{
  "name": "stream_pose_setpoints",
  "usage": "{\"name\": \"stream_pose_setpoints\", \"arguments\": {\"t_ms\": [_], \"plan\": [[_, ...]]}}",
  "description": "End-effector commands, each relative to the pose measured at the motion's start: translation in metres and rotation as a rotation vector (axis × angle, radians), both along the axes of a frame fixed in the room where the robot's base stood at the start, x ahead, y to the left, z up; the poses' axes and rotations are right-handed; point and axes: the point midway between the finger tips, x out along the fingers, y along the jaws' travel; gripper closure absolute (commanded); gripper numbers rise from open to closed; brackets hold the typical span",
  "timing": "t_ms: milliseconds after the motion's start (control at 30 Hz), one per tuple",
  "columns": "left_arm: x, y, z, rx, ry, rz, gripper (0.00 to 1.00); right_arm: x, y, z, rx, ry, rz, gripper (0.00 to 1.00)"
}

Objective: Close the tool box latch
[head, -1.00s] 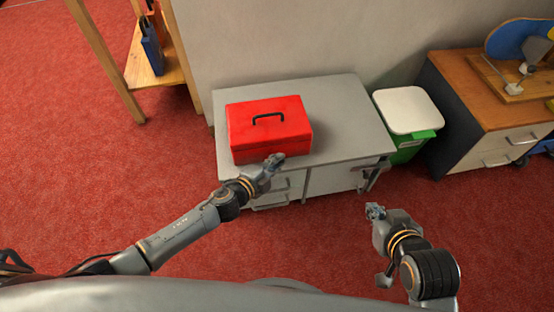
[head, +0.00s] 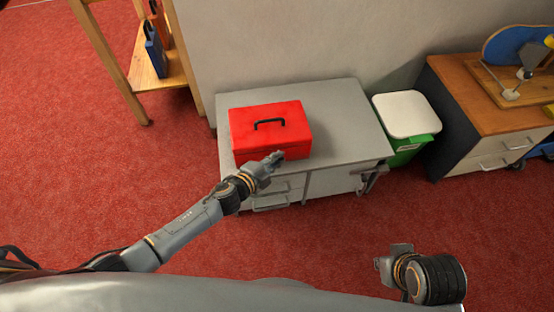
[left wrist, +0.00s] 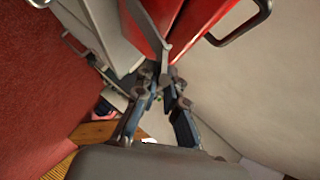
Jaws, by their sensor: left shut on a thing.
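The red tool box (head: 272,120) stands on the grey cabinet with its lid down and a black handle on top. My left gripper (head: 277,157) is at the lower right of its front face, in front of the latch, which it hides in the head view. In the left wrist view, the gripper (left wrist: 163,82) has its fingertips together on the end of a grey bar, the latch (left wrist: 160,42), against the red box (left wrist: 185,25). I cannot tell whether the latch is fastened. My right gripper (head: 382,266) is low at the right, away from the box; its fingers are unclear.
The grey cabinet (head: 345,120) has free top to the right of the box. A green bin with a white lid (head: 407,115) stands beside it. A wooden-topped drawer unit (head: 455,105) is farther right, a wooden shelf (head: 170,90) at upper left. Red carpet covers the floor.

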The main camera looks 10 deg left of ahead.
Motion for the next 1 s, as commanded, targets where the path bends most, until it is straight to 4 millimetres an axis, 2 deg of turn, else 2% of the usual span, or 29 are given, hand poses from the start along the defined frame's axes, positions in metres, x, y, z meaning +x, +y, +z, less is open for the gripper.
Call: {"name": "stream_pose_setpoints", "arguments": {"t_ms": [800, 833, 900, 933, 1000], "plan": [[0.0059, 0.0015, 0.0045, -0.002, -0.003, 0.001, 1.00, 0.0002, 0.0002, 0.0039, 0.000, -0.001, 0.001, 1.00], [0.0057, 0.0015, 0.0045, -0.002, -0.003, 0.001, 0.84, 0.0002, 0.0002, 0.0039, 0.000, -0.001, 0.000, 1.00], [0.0057, 0.0015, 0.0043, -0.001, -0.003, 0.001, 0.70, 0.0002, 0.0002, 0.0039, 0.000, -0.001, 0.001, 1.00], [0.0055, 0.0016, 0.0041, -0.001, -0.003, 0.001, 0.66, 0.0002, 0.0002, 0.0039, 0.000, -0.001, 0.000, 1.00], [0.0053, 0.0015, 0.0038, -0.001, -0.002, 0.001, 0.66, 0.0002, 0.0002, 0.0039, 0.000, -0.001, 0.000, 1.00]]}}
